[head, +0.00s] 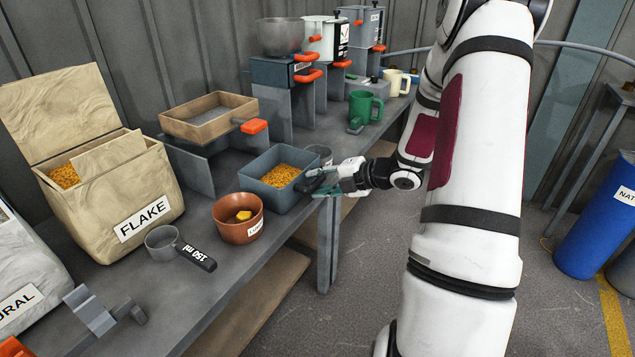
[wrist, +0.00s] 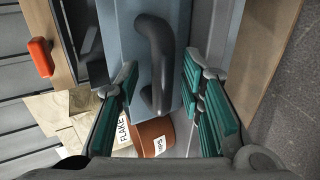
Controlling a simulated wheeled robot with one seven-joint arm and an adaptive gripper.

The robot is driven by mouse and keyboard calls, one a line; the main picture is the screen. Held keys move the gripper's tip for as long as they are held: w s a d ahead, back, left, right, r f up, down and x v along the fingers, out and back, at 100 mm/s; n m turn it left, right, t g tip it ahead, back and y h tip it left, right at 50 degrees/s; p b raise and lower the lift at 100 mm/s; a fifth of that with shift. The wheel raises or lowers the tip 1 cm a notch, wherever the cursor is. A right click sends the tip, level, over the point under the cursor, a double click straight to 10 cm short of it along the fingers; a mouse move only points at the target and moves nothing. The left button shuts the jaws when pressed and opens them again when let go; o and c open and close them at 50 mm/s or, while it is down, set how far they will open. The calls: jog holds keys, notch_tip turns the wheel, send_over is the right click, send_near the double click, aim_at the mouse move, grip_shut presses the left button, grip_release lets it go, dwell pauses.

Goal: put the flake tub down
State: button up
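The flake tub, a blue-grey box (head: 262,189) filled with orange-yellow flakes, appears to stand on the grey bench (head: 205,285) at its front edge. It is level. In the wrist view its blue-grey wall (wrist: 120,30) and dark curved handle (wrist: 158,50) fill the middle. My gripper (head: 318,180) is at the tub's right side, by the handle. In the wrist view my gripper (wrist: 160,75) has its teal fingers apart, one on each side of the handle, with gaps showing. The tub's underside is hidden.
A brown bowl (head: 236,231) with a yellow lump stands close left of the tub. A grey cup (head: 319,154) is just behind it. A beige FLAKE bin (head: 115,205), a 150 ml scoop (head: 163,243) and a tray on a stand (head: 205,122) are further left. A green mug (head: 366,107) stands behind.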

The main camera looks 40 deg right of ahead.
jog(key=p+v, duration=0.3)
jog(key=v, duration=0.8)
jog(key=w+d+r+m+g+h, duration=0.1)
jog(key=w+r+m+g+h, duration=0.1)
jog(key=w+r+m+h, duration=0.45)
jog(key=s+a+r+m+g+h, duration=0.2)
jog(key=s+a+r+m+h, duration=0.15)
jog(key=s+r+m, duration=0.35)
jog(key=s+a+r+m+g+y, duration=0.1)
jog(key=s+a+m+g+y, duration=0.4)
jog(key=s+a, duration=2.1)
jog(key=m+g, duration=0.2)
jog(key=m, duration=0.1)
jog(key=shift+y, duration=0.4)
jog(key=shift+r+m, duration=0.15)
jog(key=shift+m, duration=0.1)
notch_tip(320, 180, up, 24)
jog(key=t+p, duration=0.3)
jog(key=p, duration=1.9)
jog(key=shift+r+t+p, duration=0.25)
jog(key=shift+t+p, duration=0.05)
